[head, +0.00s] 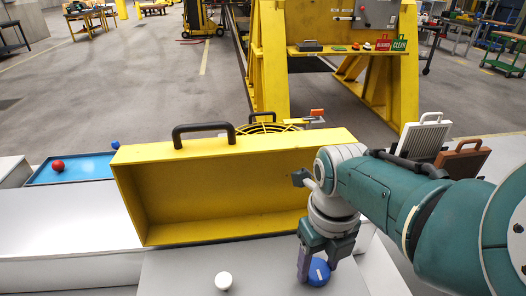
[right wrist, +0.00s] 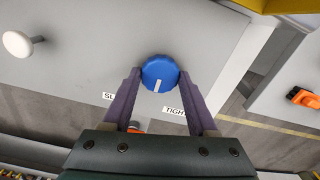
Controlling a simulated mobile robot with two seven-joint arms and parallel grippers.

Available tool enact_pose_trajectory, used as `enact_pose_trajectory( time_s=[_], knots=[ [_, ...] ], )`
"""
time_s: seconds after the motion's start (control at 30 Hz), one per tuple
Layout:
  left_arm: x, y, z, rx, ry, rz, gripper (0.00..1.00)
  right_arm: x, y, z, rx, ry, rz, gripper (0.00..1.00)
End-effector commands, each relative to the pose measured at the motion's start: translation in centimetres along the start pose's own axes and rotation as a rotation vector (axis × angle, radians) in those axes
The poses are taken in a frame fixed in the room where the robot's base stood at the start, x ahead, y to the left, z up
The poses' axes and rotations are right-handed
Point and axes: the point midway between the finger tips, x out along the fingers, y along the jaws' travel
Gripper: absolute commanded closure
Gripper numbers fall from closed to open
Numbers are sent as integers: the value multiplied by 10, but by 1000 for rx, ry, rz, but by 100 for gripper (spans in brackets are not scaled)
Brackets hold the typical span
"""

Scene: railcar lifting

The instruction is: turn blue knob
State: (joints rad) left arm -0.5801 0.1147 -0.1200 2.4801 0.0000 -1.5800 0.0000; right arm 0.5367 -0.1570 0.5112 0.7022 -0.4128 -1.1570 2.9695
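The blue knob (head: 319,271) sits on a light grey panel (head: 190,272) at the bottom of the head view. In the right wrist view the blue knob (right wrist: 160,72) is round, with a white mark pointing toward my gripper. My right gripper (head: 311,272) is at the knob, with its purple fingers spread. In the right wrist view the right gripper's fingertips (right wrist: 160,76) lie on either side of the knob; contact is unclear. Labels beside it are partly hidden and read "SL..." and "TIGHT...". My left gripper is not in view.
A white knob (head: 223,280) stands on the same panel to the left. A yellow open box (head: 215,190) with a black handle stands behind the panel. A blue tray (head: 75,172) with a red ball lies at left. White and brown cases stand at right.

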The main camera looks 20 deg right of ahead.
Motion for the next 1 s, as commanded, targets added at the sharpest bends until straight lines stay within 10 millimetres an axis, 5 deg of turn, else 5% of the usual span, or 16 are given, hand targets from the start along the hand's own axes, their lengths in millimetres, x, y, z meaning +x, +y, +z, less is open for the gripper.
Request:
enact_pose_trajectory(
  time_s=[0.27, 0.57, 1.0],
  knots=[
    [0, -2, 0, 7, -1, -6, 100, 0, 0, 0, -1, 0, 0, 11],
    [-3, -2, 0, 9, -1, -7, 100, -5, 0, 0, 0, -1, 0, 11],
    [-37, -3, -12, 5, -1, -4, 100, -79, 0, 0, 1, -3, 1, 11]
  ],
)
